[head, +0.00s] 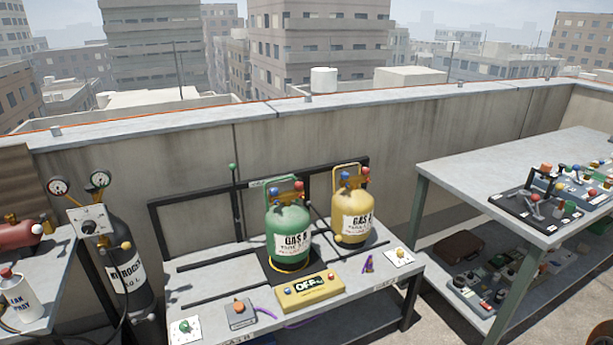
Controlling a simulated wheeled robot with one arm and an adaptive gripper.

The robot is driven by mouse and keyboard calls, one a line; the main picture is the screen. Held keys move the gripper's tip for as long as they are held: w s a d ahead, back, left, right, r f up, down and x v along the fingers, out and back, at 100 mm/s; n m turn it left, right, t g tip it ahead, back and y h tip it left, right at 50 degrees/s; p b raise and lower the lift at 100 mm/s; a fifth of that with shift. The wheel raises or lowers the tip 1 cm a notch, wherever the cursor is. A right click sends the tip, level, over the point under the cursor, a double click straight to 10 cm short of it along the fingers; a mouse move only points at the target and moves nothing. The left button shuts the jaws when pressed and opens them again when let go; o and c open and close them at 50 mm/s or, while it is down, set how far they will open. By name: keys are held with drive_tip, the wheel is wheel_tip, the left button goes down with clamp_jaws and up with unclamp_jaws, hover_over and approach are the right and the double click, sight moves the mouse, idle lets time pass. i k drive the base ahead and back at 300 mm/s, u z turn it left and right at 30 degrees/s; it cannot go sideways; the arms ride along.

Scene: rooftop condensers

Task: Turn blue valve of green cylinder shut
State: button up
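The green cylinder (288,236) stands upright on the middle bench, on a dark square base with a yellow ring around its foot. Its label begins with "GAS". A small blue valve (271,193) sits at the left of its top, and a red valve (298,187) sits at the right. The blue valve is too small here to tell how far it is turned. My gripper is not in view.
A yellow cylinder (353,212) with its own blue and red valves stands close to the right. A yellow box reading "OFF" (310,290) lies in front. A black nitrogen cylinder (128,262) is at left. A cluttered table (480,178) stands right, with a gap between.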

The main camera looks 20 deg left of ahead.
sight(273, 192)
drive_tip(key=u, duration=0.25)
drive_tip(key=i, duration=1.1)
drive_tip(key=u, duration=1.35)
drive_tip(key=i, duration=0.65)
drive_tip(key=u, duration=0.65)
